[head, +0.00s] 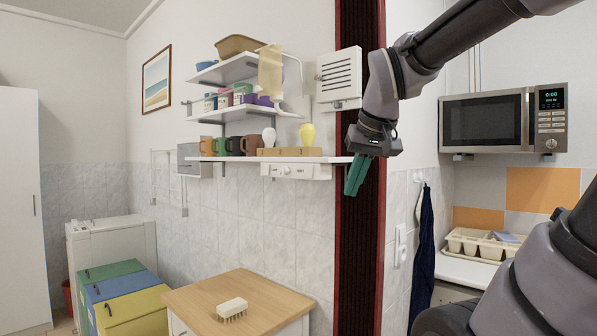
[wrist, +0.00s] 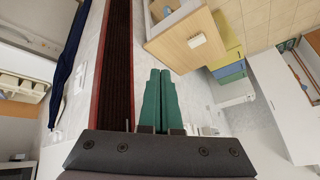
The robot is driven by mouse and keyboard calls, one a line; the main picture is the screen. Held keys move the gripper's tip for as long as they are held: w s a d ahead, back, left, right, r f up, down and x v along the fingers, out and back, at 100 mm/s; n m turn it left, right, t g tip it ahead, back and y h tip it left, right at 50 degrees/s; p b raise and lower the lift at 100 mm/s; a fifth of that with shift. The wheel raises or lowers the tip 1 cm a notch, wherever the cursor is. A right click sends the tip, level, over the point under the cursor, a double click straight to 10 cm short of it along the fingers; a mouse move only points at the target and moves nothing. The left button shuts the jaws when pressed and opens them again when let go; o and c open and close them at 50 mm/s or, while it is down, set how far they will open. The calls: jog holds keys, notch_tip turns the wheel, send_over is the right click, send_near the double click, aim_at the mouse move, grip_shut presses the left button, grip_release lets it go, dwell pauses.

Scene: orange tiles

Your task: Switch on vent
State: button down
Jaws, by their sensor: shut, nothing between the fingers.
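A white louvred panel (head: 340,76), which looks like the vent, is on the wall in the head view, right of the shelves, with a small knob (head: 318,77) on its left edge. A white unit with small knobs (head: 297,171) is under the lowest shelf; I cannot tell whether it belongs to the vent. My gripper (head: 353,180) hangs below and right of the panel, in front of the dark red-brown strip, its green fingers pointing down. The fingers also show together in the wrist view (wrist: 159,98), shut and empty. The panel is not recognisable in the wrist view.
Shelves (head: 225,159) with mugs and bulbs stand left of my gripper. A wooden-topped cabinet (head: 275,292) with a brush (head: 231,309) is below. A microwave (head: 490,122), a blue cloth (head: 424,255) and a white wall switch (head: 400,246) are to the right.

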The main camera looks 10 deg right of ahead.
aim_at(305, 169)
jog(key=w+a+r+n+h, duration=0.1)
jog(key=w+a+r+n, duration=0.3)
jog(key=w, duration=0.4)
jog(key=w+a+r+n+h, duration=0.2)
jog(key=w+a+r, duration=0.3)
jog(key=w, duration=0.3)
jog(key=shift+w+a+r+n, duration=0.25)
jog(key=shift+r+n, duration=0.55)
jog(key=shift+n, duration=0.1)
jog(key=x, duration=0.4)
jog(key=d+x, duration=0.1)
jog(key=x, duration=0.2)
jog(key=w+d+r+x, duration=0.1)
jog(key=x, duration=0.3)
jog(key=shift+w+d+f, duration=0.2)
jog(key=shift+w+d, duration=0.3)
jog(key=shift+d, duration=0.1)
